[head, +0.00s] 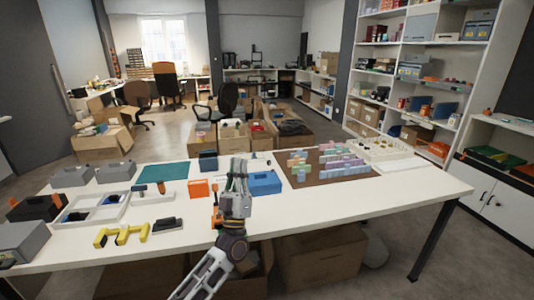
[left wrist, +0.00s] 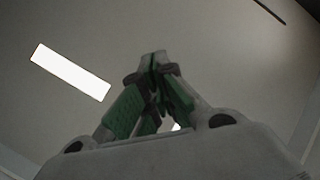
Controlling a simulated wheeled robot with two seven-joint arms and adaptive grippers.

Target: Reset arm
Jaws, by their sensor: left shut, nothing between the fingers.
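My left gripper (head: 238,170) is raised in front of the white table, its fingers pointing up, in the middle of the head view. In the left wrist view its green-padded fingers (left wrist: 155,62) meet at the tips, shut with nothing between them. Behind them that view shows only the ceiling and a bright lamp panel (left wrist: 70,72). My left forearm comes up from the bottom of the head view. My right gripper is in neither view.
The white table (head: 340,212) carries grey boxes (head: 72,176), a white divided tray (head: 92,208), yellow clamp-like pieces (head: 122,234), a blue case (head: 264,182) and a brown mat (head: 300,180) with pastel blocks. Open cartons (head: 325,255) stand below. The table's front right is bare.

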